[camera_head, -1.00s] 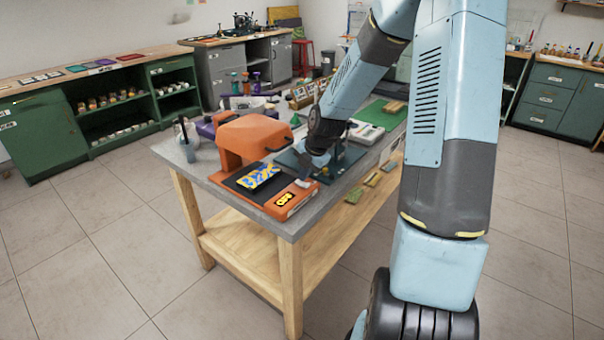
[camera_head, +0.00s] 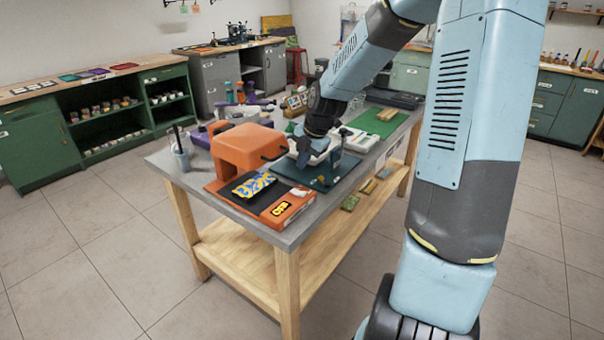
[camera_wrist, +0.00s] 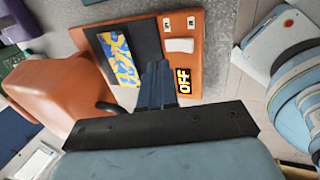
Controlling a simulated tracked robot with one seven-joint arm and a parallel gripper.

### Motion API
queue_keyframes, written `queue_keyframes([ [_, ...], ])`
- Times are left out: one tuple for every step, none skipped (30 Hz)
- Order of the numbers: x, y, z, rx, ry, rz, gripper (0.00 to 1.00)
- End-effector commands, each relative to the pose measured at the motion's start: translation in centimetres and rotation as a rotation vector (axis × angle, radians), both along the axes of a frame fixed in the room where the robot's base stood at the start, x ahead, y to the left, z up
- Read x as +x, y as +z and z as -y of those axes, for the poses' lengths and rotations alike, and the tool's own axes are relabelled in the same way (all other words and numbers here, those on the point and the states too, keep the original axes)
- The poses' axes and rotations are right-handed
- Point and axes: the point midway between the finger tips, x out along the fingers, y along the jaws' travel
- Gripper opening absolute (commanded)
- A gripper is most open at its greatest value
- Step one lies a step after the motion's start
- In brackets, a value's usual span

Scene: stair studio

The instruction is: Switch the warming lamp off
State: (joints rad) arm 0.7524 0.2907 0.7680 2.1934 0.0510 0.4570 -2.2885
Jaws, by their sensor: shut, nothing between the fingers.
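The warming lamp is an orange press-like unit with a rounded hood (camera_head: 240,148) over a flat orange base, at the near end of the grey workbench. Its yellow display (camera_wrist: 184,79) reads OFF in the wrist view. A white rocker switch (camera_wrist: 180,45) sits beside the display, next to two small marked labels. A blue and yellow patterned card (camera_wrist: 118,58) lies on the base's black plate. My gripper (camera_wrist: 157,68) is shut and empty. In the head view my gripper (camera_head: 302,160) is above the bench, beside the hood and apart from the base.
A dark teal board (camera_head: 325,178) lies beside the lamp, with a green mat (camera_head: 378,121) farther back. A grey cup (camera_head: 181,157) stands at the left bench corner. Several tools and bottles crowd the far side. The tiled floor around the bench is clear.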

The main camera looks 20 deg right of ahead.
Motion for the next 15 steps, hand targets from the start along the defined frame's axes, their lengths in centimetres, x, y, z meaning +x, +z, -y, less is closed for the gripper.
queue_keyframes([
  [0.0, 0.9, 0.1, -0.002, 0.0, 0.004, 0.0],
  [-0.1, 1.5, 0.1, -0.003, 0.0, 0.003, 0.0],
  [-0.1, 2.2, 0.2, -0.003, -0.001, 0.005, 0.0],
  [-0.1, 2.7, 0.1, -0.002, 0.0, 0.003, 0.0],
  [-0.2, 3.2, 0.1, -0.002, 0.001, 0.003, 0.0],
  [-0.2, 3.7, 0.1, -0.002, 0.001, 0.003, 0.0],
  [-0.3, 4.0, 0.2, -0.001, 0.001, 0.002, 0.0],
  [-0.3, 4.3, 0.2, -0.001, 0.001, 0.002, 0.0],
  [-0.3, 4.7, 0.1, -0.002, 0.002, 0.002, 0.0],
  [-0.3, 4.9, 0.1, -0.002, 0.003, 0.001, 0.0],
  [-0.4, 5.1, 0.1, -0.002, 0.003, 0.001, 0.0],
  [-0.4, 5.3, 0.1, -0.001, 0.004, 0.001, 0.0],
  [-0.4, 5.4, 0.1, -0.001, 0.004, 0.001, 0.0],
  [-0.4, 5.5, 0.1, 0.0, 0.003, 0.001, 0.0],
  [-0.4, 5.6, 0.1, 0.001, 0.003, 0.001, 0.0],
])
